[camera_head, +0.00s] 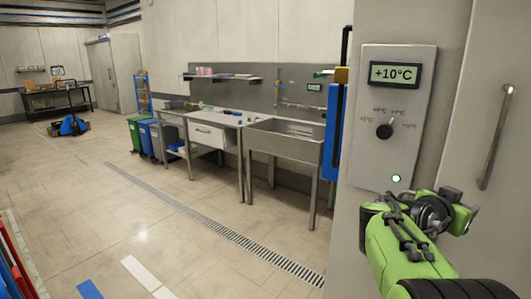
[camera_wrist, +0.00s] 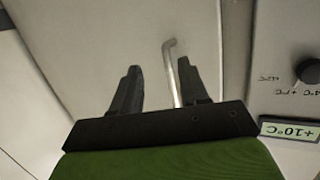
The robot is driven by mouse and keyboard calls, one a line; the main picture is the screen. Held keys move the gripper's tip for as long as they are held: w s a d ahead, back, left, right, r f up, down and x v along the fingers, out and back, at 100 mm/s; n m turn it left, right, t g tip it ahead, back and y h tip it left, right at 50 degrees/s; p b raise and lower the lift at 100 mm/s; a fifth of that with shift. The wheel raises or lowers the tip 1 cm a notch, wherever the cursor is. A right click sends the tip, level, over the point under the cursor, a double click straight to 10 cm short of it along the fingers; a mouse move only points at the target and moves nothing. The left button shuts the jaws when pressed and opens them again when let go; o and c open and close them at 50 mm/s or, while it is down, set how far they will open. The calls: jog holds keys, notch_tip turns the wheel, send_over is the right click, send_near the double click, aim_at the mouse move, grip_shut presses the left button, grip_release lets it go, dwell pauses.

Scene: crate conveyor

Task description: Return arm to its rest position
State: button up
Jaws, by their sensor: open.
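My green arm reaches in from the lower right in the head view, and its end is raised in front of the light grey cabinet wall, below the control panel. In the wrist view my gripper (camera_wrist: 158,88) is open, with its two dark fingers apart and nothing between them but the wall and a metal handle (camera_wrist: 174,72) behind. The fingertips are hard to make out in the head view. The handle (camera_head: 495,137) stands upright on a door (camera_head: 500,60) at the right. I cannot tell the exact gap between the fingers and the door.
A steel sink (camera_head: 285,145) and a table (camera_head: 215,120) stand along the back wall. Bins (camera_head: 150,138) stand beside them.

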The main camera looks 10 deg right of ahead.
jog(key=s+a+f+n+y+p, duration=0.1)
jog(key=s+a+f+n+y, duration=0.2)
jog(key=s+a, duration=0.4)
jog(key=s+a+f+n+y+p, duration=0.1)
jog(key=s+a+f+n+y, duration=0.3)
jog(key=a, duration=0.9)
jog(key=s+a+f+n+y+p, duration=0.1)
jog(key=s+a+f+n+y, duration=0.3)
jog(key=s+a, duration=0.6)
jog(key=a+n+y, duration=0.1)
jog(key=n+y, duration=0.1)
jog(key=y, duration=0.1)
jog(key=shift+s+f+n, duration=0.25)
jog(key=shift+s+n, duration=0.1)
jog(key=shift+n, duration=0.05)
jog(key=shift+c, duration=0.2)
